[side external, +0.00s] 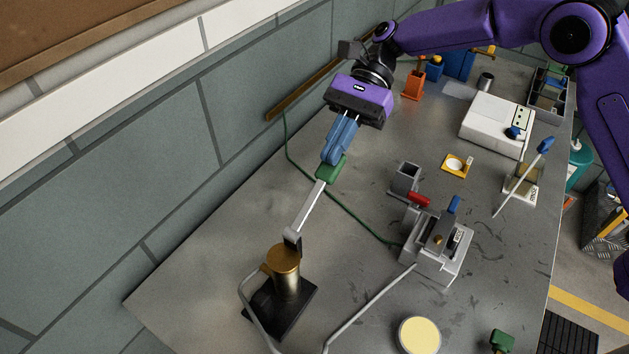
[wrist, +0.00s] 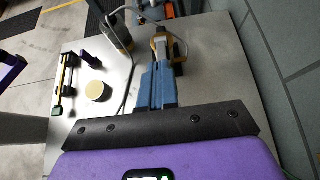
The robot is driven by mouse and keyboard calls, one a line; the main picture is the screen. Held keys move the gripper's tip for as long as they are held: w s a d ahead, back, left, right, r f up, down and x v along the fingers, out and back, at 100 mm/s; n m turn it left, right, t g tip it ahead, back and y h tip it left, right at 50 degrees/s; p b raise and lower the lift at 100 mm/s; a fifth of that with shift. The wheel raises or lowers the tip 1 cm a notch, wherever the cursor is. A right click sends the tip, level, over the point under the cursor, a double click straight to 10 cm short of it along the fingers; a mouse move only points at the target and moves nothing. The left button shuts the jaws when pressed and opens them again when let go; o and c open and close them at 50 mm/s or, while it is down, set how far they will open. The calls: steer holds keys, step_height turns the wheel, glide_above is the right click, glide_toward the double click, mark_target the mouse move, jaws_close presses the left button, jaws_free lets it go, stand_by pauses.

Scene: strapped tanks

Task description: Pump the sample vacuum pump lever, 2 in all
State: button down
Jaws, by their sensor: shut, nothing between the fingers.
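A pump with a brass cylinder (side external: 284,275) stands on a black base at the lower left in the side view. Its grey lever (side external: 308,208) rises at a slant from the pump's top towards the upper right and ends in a green grip (side external: 331,169). No label on the pump is readable. My gripper (side external: 333,157) has its blue fingers together, with the tips right at the upper end of the green grip. I cannot tell whether they touch it. In the wrist view, the blue fingers (wrist: 156,84) point away from the camera, close together.
A grey device (side external: 438,250) with red and blue handles stands right of the pump. A white box (side external: 496,124) and a blue-tipped lever (side external: 545,146) stand farther right. A round yellow-topped thing (side external: 419,336) is at the front. The wall (side external: 150,160) runs along the left.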

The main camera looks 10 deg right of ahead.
steer(key=shift+w+d+f, duration=0.15)
steer(key=shift+d+f, duration=0.05)
steer(key=shift+f, duration=0.4)
steer(key=shift+w+d+f, duration=0.15)
steer(key=shift+w+f, duration=0.05)
steer(key=shift+f, duration=0.35)
steer(key=shift+w+d+f, duration=0.15)
steer(key=shift+d+f, duration=0.05)
steer(key=shift+f, duration=0.4)
steer(key=shift+r, duration=0.1)
steer(key=shift+s+a+r, duration=0.2)
steer(key=shift+r, duration=0.55)
steer(key=shift+s+a+r, duration=0.25)
steer(key=shift+r, duration=0.5)
steer(key=shift+s+a+r, duration=0.2)
steer(key=shift+r, duration=0.55)
steer(key=shift+a+r, duration=0.1)
steer(key=shift+r, duration=0.05)
steer(key=shift+s+a+r, duration=0.15)
steer(key=shift+s+r, duration=0.1)
steer(key=shift+r, duration=0.15)
steer(key=v, duration=0.7)
